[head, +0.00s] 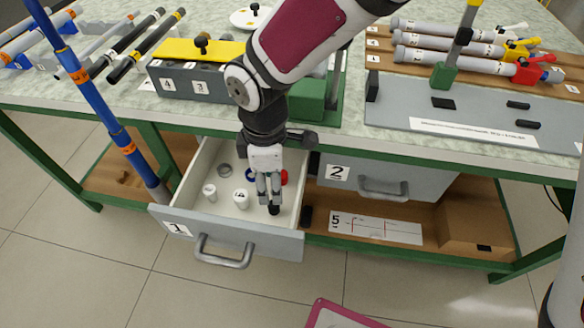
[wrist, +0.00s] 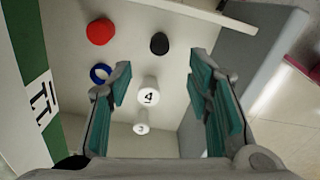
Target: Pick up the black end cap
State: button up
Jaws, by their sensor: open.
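The black end cap (head: 274,209) lies in the open drawer marked 1 (head: 172,212), near its front right. In the wrist view the black end cap (wrist: 159,43) shows whole, ahead of the fingertips and between their lines, with nothing between the pads. My gripper (head: 268,193) points down into the drawer, just above and behind the cap in the head view. In the wrist view my gripper (wrist: 161,70) has its teal-padded fingers spread apart and empty. The exact height above the cap is hard to tell.
Also in the drawer are a red cap (wrist: 100,31), a blue ring (wrist: 100,73), a white cap marked 4 (wrist: 148,90), another marked 3 (wrist: 141,129), and a grey ring (head: 225,170). The drawer walls and green-edged bench (head: 350,142) are close by. Drawer 2 (head: 365,178) is beside it.

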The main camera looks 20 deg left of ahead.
aim_at(274, 208)
notch_tip(274, 208, down, 9)
jog(key=b, duration=0.3)
jog(key=shift+f+b, duration=0.2)
jog(key=shift+b, duration=0.2)
jog(key=shift+r, duration=0.1)
jog(key=shift+c, duration=0.5)
jog(key=c, duration=0.7)
